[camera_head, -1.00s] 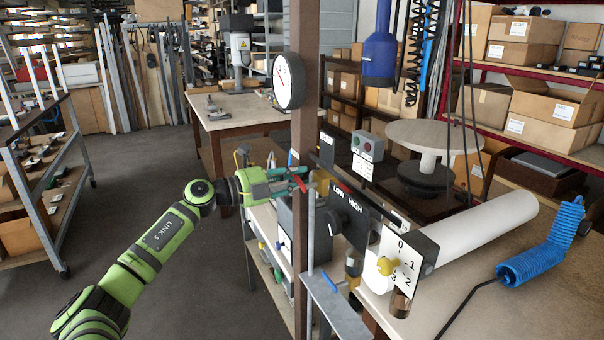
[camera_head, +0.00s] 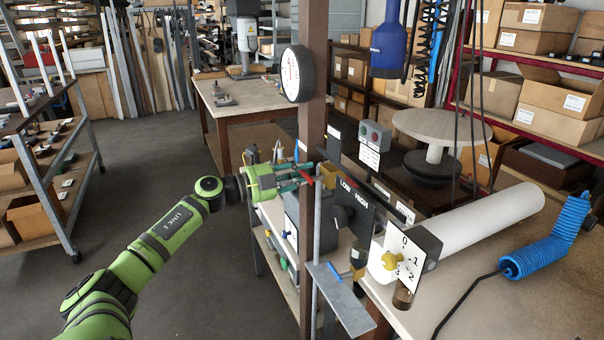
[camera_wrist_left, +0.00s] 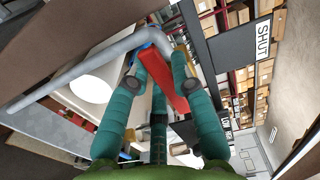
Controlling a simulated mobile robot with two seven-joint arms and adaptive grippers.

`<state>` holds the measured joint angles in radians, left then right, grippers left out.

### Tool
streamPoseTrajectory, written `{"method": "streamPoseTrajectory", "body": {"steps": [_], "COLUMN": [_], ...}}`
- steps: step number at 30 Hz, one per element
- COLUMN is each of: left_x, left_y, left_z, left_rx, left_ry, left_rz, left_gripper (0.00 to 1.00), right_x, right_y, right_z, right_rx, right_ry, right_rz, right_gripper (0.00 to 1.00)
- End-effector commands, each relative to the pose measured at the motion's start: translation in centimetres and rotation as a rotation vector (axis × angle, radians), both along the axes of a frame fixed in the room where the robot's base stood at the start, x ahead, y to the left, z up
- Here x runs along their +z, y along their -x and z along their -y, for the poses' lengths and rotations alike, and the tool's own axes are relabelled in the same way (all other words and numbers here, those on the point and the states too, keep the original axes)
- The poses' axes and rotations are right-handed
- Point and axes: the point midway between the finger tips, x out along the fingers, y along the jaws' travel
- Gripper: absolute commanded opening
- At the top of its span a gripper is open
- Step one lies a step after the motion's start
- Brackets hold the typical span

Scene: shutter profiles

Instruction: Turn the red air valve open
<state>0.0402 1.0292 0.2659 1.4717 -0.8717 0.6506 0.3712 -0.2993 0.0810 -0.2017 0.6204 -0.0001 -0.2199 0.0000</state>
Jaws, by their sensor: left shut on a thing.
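The red valve handle (camera_head: 306,177) shows as a small red bar at the brown post in the head view. In the left wrist view the red handle (camera_wrist_left: 172,82) lies slantwise between the teal fingers. My left gripper (camera_head: 304,176) is shut on it; the fingers also show in the left wrist view (camera_wrist_left: 158,82), one on each side of the handle. A brass-coloured fitting (camera_head: 328,175) sits just right of the fingertips. My right gripper is in neither view.
A round gauge (camera_head: 292,74) is on the brown post (camera_head: 313,120) above the gripper. A grey pipe (camera_head: 317,235) runs down beside the post. A LOW/HIGH panel (camera_head: 350,206) and a numbered dial plate (camera_head: 404,256) stand to the right. Floor at left is clear.

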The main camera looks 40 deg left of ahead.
Motion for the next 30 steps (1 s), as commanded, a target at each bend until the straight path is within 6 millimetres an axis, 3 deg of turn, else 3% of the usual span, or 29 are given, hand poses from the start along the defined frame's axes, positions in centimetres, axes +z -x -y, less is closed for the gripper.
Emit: {"method": "streamPoseTrajectory", "body": {"steps": [1, 3, 17, 23, 30], "left_x": [0.1, 0.1, -0.1, -0.2, -0.2], "left_y": [0.0, 0.0, 0.6, 2.9, 7.0], "left_z": [0.0, 0.0, -0.3, -1.2, -2.9], "left_rx": [0.000, 0.000, 0.001, 0.001, 0.002], "left_ry": [0.005, 0.005, 0.002, 0.001, 0.004], "left_rz": [0.000, 0.000, -0.002, -0.006, -0.004], "left_gripper": [0.27, 0.49, 0.49, 0.49, 0.49], "right_x": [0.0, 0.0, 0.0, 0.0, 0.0], "right_y": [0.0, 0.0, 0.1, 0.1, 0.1], "right_z": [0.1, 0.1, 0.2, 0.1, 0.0], "right_rx": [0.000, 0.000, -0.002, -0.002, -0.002], "right_ry": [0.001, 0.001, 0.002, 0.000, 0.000], "right_rz": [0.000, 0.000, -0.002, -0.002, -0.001], "right_gripper": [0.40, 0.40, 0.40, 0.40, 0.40]}}
